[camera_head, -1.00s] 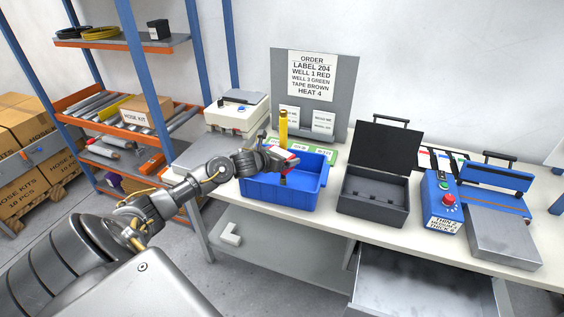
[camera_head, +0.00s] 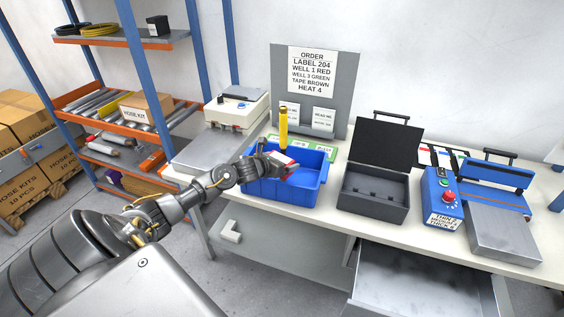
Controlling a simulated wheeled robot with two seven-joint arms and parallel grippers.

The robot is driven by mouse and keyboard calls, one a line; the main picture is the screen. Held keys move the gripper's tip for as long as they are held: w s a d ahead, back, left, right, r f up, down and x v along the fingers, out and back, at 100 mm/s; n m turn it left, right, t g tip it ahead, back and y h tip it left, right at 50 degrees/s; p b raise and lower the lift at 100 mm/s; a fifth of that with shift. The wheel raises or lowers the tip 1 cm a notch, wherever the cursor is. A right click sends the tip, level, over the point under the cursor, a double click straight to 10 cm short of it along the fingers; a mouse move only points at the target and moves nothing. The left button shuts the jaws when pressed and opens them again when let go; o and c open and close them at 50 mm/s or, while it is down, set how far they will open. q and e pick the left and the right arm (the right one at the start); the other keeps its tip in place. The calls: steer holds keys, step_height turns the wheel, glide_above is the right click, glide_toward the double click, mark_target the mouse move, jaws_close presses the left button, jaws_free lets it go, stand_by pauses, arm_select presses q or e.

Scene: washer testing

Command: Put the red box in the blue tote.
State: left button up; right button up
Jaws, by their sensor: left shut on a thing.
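The blue tote (camera_head: 300,199) stands open on the white bench, left of the black case. My left gripper (camera_head: 284,166) is over the left and middle part of the tote. It is shut on the red box (camera_head: 290,169), which shows red with a pale top and is partly hidden by the fingers. The box appears at or just inside the tote's opening; its exact height above the floor of the tote cannot be told. My right gripper is not in view.
An open black case (camera_head: 374,196) stands right of the tote. A blue control box (camera_head: 440,196) with a red button is further right. A yellow post (camera_head: 283,126) and an order board (camera_head: 312,78) stand behind the tote. An open drawer (camera_head: 425,285) juts out below.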

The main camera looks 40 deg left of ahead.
arm_select(q)
steer(key=shift+f, duration=0.25)
steer(key=shift+r, duration=0.1)
steer(key=o, duration=0.8)
